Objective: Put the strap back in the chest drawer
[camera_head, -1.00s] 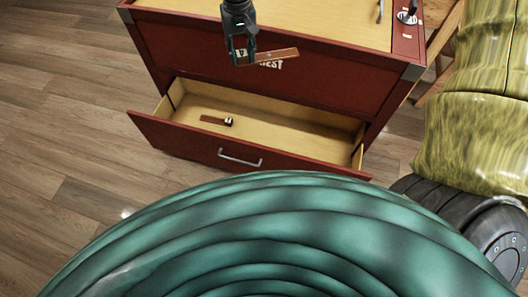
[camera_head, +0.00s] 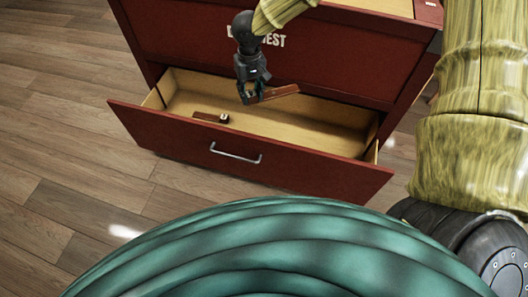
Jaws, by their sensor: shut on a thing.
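My gripper (camera_head: 250,96) is shut on a brown strap (camera_head: 280,92), which sticks out to the right of the fingers. It holds the strap over the back part of the open chest drawer (camera_head: 240,159). A gap between the strap and the drawer floor appears to remain, but its height is hard to tell. Another brown strap-like piece (camera_head: 205,117) with a dark and light end lies in the left part of the drawer. The red chest (camera_head: 340,62) stands behind the drawer, its white lettering partly hidden by my arm.
The drawer has a metal handle (camera_head: 236,155) on its front. The right half of the drawer floor is bare. Wooden floor (camera_head: 60,130) is open to the left. My own yellow arm and green body fill the right and bottom.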

